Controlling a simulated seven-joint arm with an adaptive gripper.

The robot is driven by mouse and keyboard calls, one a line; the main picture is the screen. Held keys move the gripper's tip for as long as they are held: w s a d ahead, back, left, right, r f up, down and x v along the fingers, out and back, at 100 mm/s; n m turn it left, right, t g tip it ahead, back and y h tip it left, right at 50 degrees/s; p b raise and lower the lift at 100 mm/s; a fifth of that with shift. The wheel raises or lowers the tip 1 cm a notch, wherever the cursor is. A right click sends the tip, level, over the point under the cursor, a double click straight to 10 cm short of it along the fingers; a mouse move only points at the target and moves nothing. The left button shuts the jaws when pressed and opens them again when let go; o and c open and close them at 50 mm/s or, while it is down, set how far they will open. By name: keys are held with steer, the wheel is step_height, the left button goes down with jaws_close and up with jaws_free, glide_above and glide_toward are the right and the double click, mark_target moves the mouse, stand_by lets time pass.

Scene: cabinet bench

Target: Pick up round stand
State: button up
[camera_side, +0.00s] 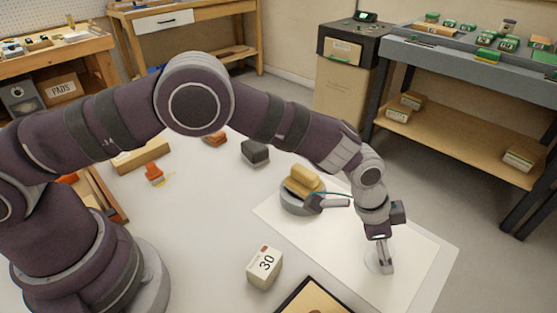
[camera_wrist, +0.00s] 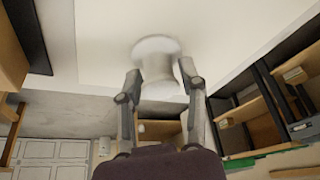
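The round stand (camera_side: 373,262) is a pale, white round piece on the white sheet, partly hidden by my fingers in the side view. In the wrist view the round stand (camera_wrist: 157,48) shows a wide disc and a narrower stem. My gripper (camera_side: 384,256) points down at the stand. In the wrist view my gripper (camera_wrist: 160,77) has its fingers apart, one on each side of the stem. The right finger looks very near the stem; I cannot tell whether it touches. A small gap shows at the left finger.
A grey round dish (camera_side: 294,205) with yellow blocks (camera_side: 303,181) stands left of my gripper. A block marked 30 (camera_side: 264,268) and a dark-edged tray (camera_side: 290,301) are nearer the front. A dark block (camera_side: 255,152) lies farther back. The sheet (camera_side: 425,257) right of my gripper is clear.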

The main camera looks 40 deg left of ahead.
steer(key=c, duration=0.4)
steer(key=shift+o, duration=0.2)
